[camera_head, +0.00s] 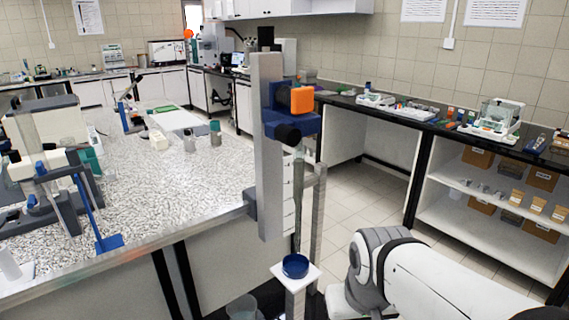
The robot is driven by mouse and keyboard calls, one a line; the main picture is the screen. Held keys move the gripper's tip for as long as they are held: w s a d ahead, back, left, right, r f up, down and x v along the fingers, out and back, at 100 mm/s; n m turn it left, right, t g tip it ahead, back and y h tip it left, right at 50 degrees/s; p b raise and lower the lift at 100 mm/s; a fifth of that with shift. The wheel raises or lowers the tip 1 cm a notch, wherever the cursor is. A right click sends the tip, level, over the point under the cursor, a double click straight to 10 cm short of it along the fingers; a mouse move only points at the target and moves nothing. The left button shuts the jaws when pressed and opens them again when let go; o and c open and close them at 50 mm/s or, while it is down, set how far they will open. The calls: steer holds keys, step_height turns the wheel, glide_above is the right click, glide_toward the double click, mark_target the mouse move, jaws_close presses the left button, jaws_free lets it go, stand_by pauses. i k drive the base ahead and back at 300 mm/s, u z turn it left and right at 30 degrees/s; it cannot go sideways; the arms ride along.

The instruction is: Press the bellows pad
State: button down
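A round dark-blue pad (295,266) lies on a white square plate (283,274) at the lower middle; it looks like the bellows pad, though I cannot be certain. The plate sits on a pale post below the upright grey column (268,160). The column carries a blue block with an orange cube (302,100) and a black knob (288,134). My white and grey arm comes in from the lower right, right of the pad and apart from it in the picture. My gripper's fingers do not show.
A speckled bench (180,190) fills the left, its edge close to the column. A blue lever stand (108,243) is on it. A black-topped side bench (400,112) runs along the right wall; open floor lies between.

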mark_target(301, 98)
steer(key=u, duration=0.5)
steer(key=k, duration=1.3)
steer(key=z, duration=0.5)
steer(key=i, duration=1)
steer(key=z, duration=0.05)
